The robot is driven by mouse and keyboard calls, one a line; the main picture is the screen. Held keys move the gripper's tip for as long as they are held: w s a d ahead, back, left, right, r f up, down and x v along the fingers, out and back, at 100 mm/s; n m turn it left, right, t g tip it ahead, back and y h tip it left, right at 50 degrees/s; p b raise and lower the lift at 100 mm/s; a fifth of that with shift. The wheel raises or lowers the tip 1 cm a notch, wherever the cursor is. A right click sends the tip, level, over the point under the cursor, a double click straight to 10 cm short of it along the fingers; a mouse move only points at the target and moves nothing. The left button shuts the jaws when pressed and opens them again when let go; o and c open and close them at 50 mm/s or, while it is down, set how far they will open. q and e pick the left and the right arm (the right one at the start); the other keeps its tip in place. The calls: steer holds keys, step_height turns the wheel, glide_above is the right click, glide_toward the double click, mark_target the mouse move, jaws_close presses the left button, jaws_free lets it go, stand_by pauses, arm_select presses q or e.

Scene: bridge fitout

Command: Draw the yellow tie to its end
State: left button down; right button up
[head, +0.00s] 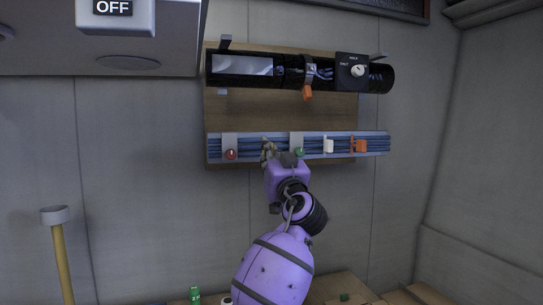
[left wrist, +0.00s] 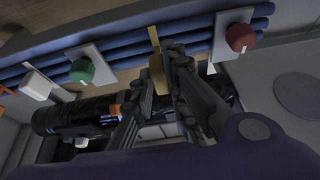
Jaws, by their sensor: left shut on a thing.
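The yellow tie shows in the left wrist view as a narrow strap (left wrist: 153,36) across the blue cable bundle (left wrist: 190,32), with a wider yellow tab (left wrist: 157,72) hanging from it. My left gripper (left wrist: 163,74) is shut on this tab, one finger on each side. In the head view my left gripper (head: 268,150) is at the cable tray (head: 376,140), between the red knob (head: 231,154) and the green knob (head: 299,152). There the gripper hides most of the tie. I cannot tell how tight the strap is around the bundle. My right gripper is not in view.
A white clip (head: 328,146) and an orange clip (head: 359,146) sit farther right on the tray. Above it a black tube (head: 384,77) carries an orange-tabbed clamp (head: 308,92) and a dial box (head: 351,71). A grey housing (head: 140,45) overhangs at upper left.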

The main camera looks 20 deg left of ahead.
arm_select(q)
steer(key=c, duration=1.9)
jaws_free()
steer(key=shift+o, duration=0.9)
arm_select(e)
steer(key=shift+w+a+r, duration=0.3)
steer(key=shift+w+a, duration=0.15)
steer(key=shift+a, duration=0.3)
arm_select(q)
steer(key=v, duration=1.2)
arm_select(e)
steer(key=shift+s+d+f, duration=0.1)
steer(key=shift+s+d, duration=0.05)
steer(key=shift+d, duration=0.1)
